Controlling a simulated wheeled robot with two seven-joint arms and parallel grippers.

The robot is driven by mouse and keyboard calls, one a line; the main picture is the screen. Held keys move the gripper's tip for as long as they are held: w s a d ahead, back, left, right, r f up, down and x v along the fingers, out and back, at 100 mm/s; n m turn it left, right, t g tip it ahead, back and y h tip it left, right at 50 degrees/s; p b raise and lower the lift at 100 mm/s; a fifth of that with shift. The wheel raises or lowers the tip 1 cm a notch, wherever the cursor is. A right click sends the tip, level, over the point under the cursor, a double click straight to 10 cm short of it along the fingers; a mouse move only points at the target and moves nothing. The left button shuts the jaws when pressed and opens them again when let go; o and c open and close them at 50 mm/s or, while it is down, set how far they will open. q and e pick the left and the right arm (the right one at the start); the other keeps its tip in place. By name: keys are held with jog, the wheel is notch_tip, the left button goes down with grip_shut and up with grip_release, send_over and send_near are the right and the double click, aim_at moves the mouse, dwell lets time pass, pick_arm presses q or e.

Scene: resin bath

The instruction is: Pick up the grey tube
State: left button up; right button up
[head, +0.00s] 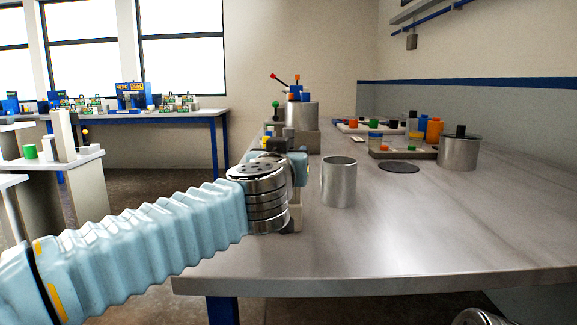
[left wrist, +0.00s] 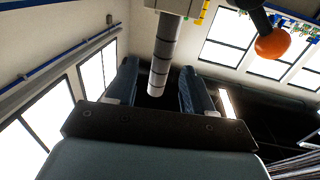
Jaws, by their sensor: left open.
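The grey tube (left wrist: 162,55) shows in the left wrist view as a slim cylinder with dark bands, its upper end at a pale block. It appears between the two blue fingers of my left gripper (left wrist: 158,78), which is open. I cannot tell how far the tube is from the fingers, and no contact is clear. In the head view my left gripper (head: 298,168) is mostly hidden behind its own metal wrist at the table's left edge. I cannot make out the tube there. My right gripper is not in view.
An open metal cup (head: 338,184) stands just right of my left gripper. Behind are a grey apparatus (head: 301,117), trays with coloured parts (head: 404,154), a dark disc (head: 399,167) and a lidded pot (head: 459,153). The steel table's (head: 430,230) front is clear. An orange ball (left wrist: 272,43) shows in the wrist view.

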pick_arm(q)
jog(key=w, duration=0.3)
jog(key=shift+w+d, duration=0.25)
jog(key=shift+w, duration=0.15)
jog(key=shift+c, duration=0.2)
